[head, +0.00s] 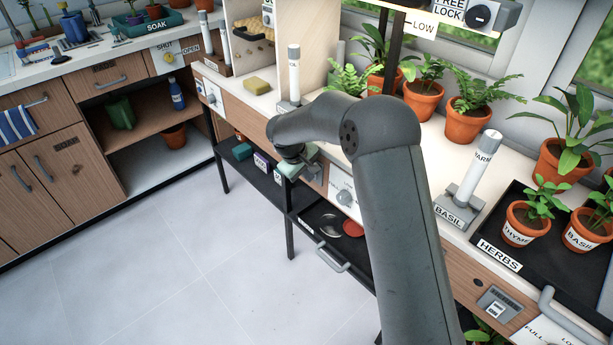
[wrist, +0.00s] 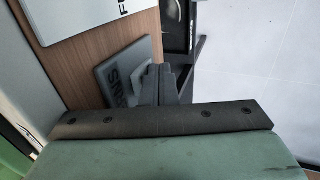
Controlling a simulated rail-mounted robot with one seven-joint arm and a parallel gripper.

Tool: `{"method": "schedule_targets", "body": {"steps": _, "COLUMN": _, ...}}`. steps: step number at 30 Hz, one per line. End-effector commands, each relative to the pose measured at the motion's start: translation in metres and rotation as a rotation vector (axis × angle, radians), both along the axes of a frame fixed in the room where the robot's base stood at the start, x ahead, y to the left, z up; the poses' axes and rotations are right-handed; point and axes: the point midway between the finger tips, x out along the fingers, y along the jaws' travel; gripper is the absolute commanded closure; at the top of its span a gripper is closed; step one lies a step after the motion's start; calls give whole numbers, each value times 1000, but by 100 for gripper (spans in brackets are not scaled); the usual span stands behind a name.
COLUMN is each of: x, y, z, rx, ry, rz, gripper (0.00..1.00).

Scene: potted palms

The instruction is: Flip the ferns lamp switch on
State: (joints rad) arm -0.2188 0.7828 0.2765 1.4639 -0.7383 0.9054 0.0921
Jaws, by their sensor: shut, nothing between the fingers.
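The ferns lamp switch shows in the wrist view as a grey plate (wrist: 112,72) with dark lettering, of which "RNS" can be read. It is set on the wooden front of the bench. A lighter grey raised part (wrist: 146,86) stands at the plate's edge, partly covered by my fingers, so its position on or off cannot be read. My gripper (wrist: 176,82) is shut and empty, its dark fingertips right beside that raised part; whether they touch it I cannot tell.
A white plate (wrist: 92,14) lettered "F" is close to the switch. In the head view, a white dial panel (head: 343,194) sits on the bench front right of my wrist. A dark lower shelf (head: 262,176) holds small boxes. The floor (head: 170,255) is clear.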

Motion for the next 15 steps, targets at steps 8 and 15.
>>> {"method": "schedule_targets", "body": {"steps": 8, "x": 0, "y": 0, "z": 10, "rx": 0, "ry": -1, "rz": 1, "gripper": 100}}
{"method": "schedule_targets", "body": {"steps": 15, "x": 0, "y": 0, "z": 18, "rx": -1, "ry": -2, "rz": 0, "gripper": 100}}
